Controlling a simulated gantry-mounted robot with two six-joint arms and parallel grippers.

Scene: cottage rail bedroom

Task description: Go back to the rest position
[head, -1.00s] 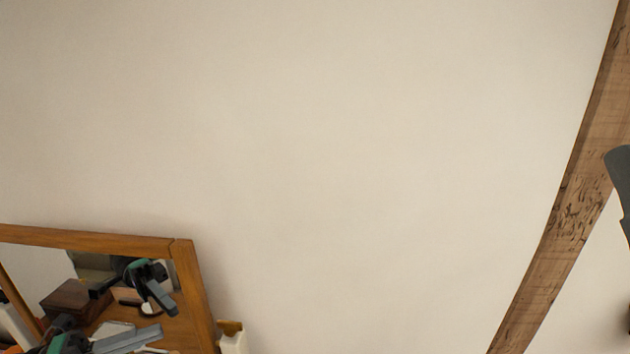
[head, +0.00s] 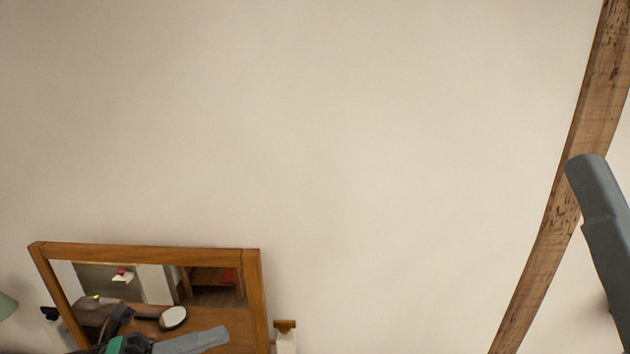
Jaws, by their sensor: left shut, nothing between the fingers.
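My left gripper (head: 215,336) shows at the bottom left of the head view, in front of the framed mirror. Its grey fingers are together, point right, and hold nothing. The green and black part behind them is cut by the bottom edge.
A wood-framed mirror (head: 252,290) stands at the lower left. It reflects a brown surface and a round white-faced object. A pale post with a wooden top (head: 286,340) is beside it. A slanted wooden beam (head: 570,160) runs at the right. The plain wall fills the middle.

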